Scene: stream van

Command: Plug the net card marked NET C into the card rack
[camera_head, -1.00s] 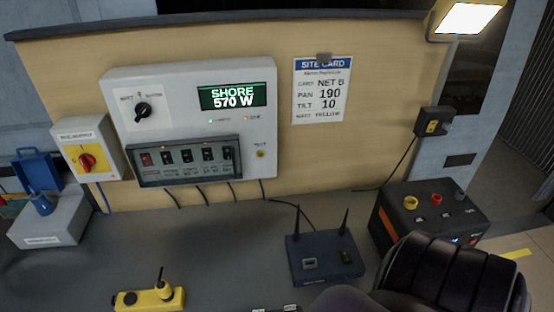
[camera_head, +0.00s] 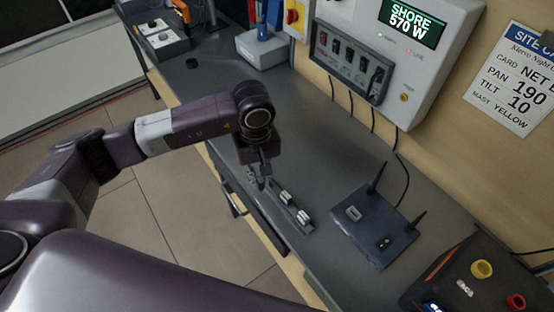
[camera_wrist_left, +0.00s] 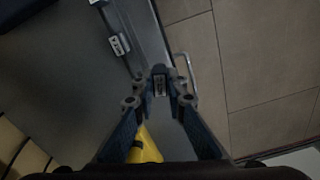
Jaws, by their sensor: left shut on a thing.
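My left gripper (camera_head: 262,182) points down over a narrow dark strip (camera_head: 295,226) near the bench's front edge. In the left wrist view, its fingertips (camera_wrist_left: 160,84) are shut on a small grey card (camera_wrist_left: 159,86); I cannot read its marking. I cannot tell whether the card touches the strip. Two more pale cards, one nearer the gripper (camera_head: 285,197) and one farther (camera_head: 304,216), stand in the strip; one also shows in the left wrist view (camera_wrist_left: 119,44). A blue box with two antennas (camera_head: 372,228) stands to the right, with a pale piece and a dark piece on top. My right gripper is out of view.
A dark power box (camera_head: 470,280) with coloured knobs stands at the lower right. The grey bench (camera_head: 310,150) is clear between strip and wall panel (camera_head: 400,60). A yellow object (camera_wrist_left: 147,148) lies below the fingers in the wrist view. A site card (camera_head: 515,80) hangs on the wall.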

